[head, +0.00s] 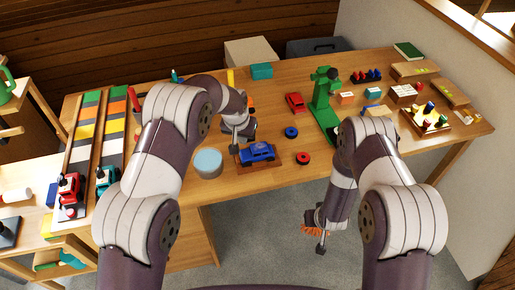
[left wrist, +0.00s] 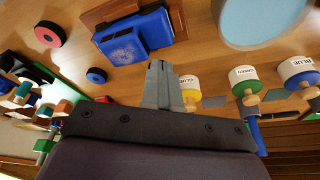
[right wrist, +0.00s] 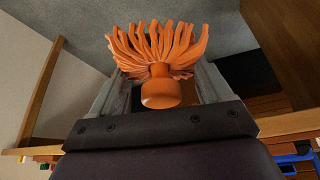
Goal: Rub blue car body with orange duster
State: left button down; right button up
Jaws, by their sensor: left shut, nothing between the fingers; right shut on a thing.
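The blue car body (head: 258,152) sits on a brown board (head: 243,162) near the table's front edge. My right gripper (right wrist: 160,90) is shut on the orange duster (right wrist: 158,50), whose strands fan outward. In the head view the duster (head: 314,231) hangs over the floor, in front of and below the table edge.
A pale blue-topped round tub (head: 208,162) stands left of the car. A blue-hubbed wheel (head: 291,132) and a red one (head: 303,158) lie to its right. A green press-like stand (head: 323,100) and a red car (head: 295,102) are behind.

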pick_arm(q)
notch_tip(320, 180, up, 2)
jog(key=shift+r+p, duration=0.1)
jog(key=shift+p, duration=0.4)
pick_arm(e)
jog(key=shift+r, duration=0.75)
